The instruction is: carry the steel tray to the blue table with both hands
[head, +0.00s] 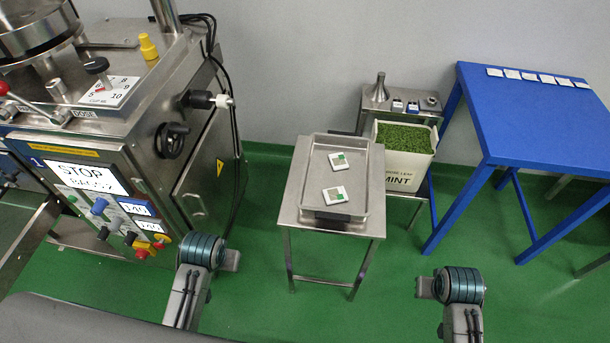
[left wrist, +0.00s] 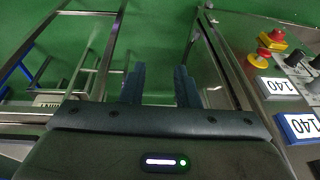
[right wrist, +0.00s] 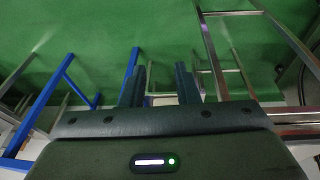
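The steel tray (head: 356,178) lies on a small steel stand (head: 375,229) in the middle of the head view. Two white packets with green marks, one (head: 338,160) behind the other (head: 336,194), lie flat in it. The blue table (head: 540,120) stands to the right. In the head view my wrists show at the bottom, one on each side of the stand, apart from the tray; the fingers are hidden there. My left gripper (left wrist: 160,86) is open and empty in the left wrist view. My right gripper (right wrist: 160,86) is open and empty in the right wrist view.
Several small packets (head: 538,77) line the blue table's back edge; its front is clear. A mint box (head: 404,160) and a small steel unit (head: 400,103) stand between stand and table. A large machine (head: 120,150) fills the left. Green floor is free in front.

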